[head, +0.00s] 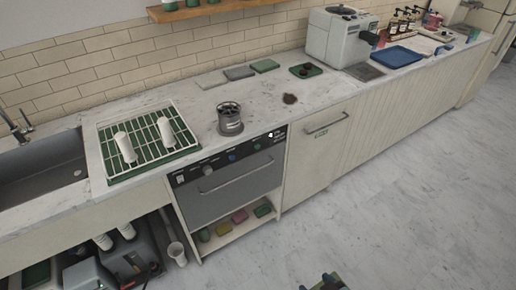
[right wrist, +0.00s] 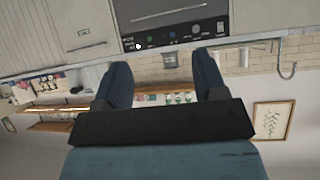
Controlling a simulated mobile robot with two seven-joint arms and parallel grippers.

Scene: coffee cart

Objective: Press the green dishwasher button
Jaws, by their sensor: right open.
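The dishwasher (head: 225,190) is built in under the counter, with a dark control panel along its top edge. The small green button (head: 257,147) is on that panel, right of a blue one. The panel also shows in the right wrist view, which is upside down, with the green button (right wrist: 149,38) tiny there. My right gripper (right wrist: 162,62) is open and empty, its two blue fingers apart, with the panel beyond them and not touching. In the head view a dark piece at the bottom edge looks like my right gripper (head: 326,282). My left gripper is not in view.
A dish rack (head: 110,165) with two white cups stands on a green mat beside the sink (head: 40,170). A metal canister (head: 230,119) stands above the dishwasher. Colored sponges lie on the open shelf (head: 215,240) below. The floor (head: 350,215) in front is clear.

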